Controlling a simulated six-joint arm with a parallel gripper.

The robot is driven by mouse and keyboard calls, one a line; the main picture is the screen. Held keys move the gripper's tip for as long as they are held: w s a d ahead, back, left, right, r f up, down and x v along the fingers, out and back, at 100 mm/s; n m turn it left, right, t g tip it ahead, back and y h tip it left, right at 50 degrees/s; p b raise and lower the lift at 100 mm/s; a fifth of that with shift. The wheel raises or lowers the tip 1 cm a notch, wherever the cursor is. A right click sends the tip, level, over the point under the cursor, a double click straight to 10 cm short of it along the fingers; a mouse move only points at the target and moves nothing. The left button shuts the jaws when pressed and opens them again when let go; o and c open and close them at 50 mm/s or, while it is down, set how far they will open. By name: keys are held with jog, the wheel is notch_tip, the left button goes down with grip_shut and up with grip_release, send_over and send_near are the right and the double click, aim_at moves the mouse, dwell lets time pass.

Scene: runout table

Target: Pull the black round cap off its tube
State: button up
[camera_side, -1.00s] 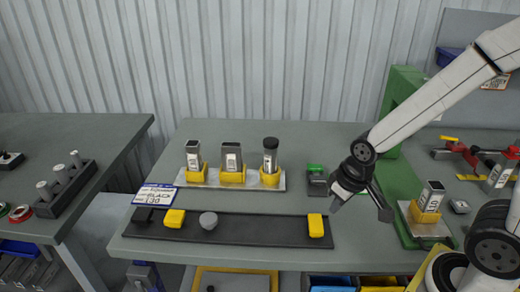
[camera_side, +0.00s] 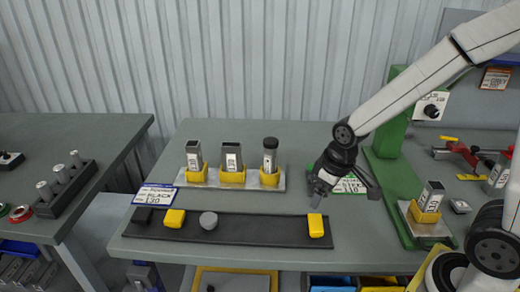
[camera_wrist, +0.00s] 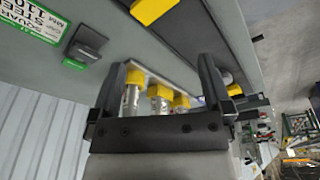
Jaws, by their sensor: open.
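The black round cap (camera_side: 270,142) sits on top of its upright round tube (camera_side: 270,158) in the side view. The tube stands in a yellow holder (camera_side: 270,178), rightmost of three on a light metal plate (camera_side: 210,185). My gripper (camera_side: 345,198) is open and empty, to the right of the capped tube and nearer the camera, apart from it. In the wrist view my gripper (camera_wrist: 163,65) shows both fingers spread, with yellow holders and tubes beyond and between them. I cannot make out the cap there.
Two square tubes (camera_side: 193,155) (camera_side: 232,155) stand left of the capped tube. A dark strip with yellow blocks (camera_side: 316,225) and a grey round piece (camera_side: 208,220) lies in front. A green stand (camera_side: 400,150) and another tube in a yellow holder (camera_side: 428,210) are at the right.

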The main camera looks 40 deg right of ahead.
jog(key=w+d+r+n+g, duration=0.1)
jog(key=w+r+n, duration=0.1)
jog(key=w+n, duration=0.35)
jog(key=w+d+r+n, duration=0.2)
jog(key=w+n, duration=0.1)
jog(key=w, duration=0.5)
notch_tip(320, 180, up, 2)
jog(key=n+g, duration=0.1)
jog(key=n, duration=0.8)
send_over(270, 141)
jog(key=shift+s+a+r+m, duration=0.1)
jog(key=shift+s+r+m, duration=0.15)
jog(key=shift+s, duration=0.2)
jog(key=shift+w+d+r+n, duration=0.15)
jog(key=shift+w+d+n, duration=0.1)
jog(key=shift+w+n, duration=0.25)
jog(key=shift+s+f, duration=0.1)
jog(key=shift+f, duration=3.85)
grip_shut()
jog(key=shift+r, duration=0.8)
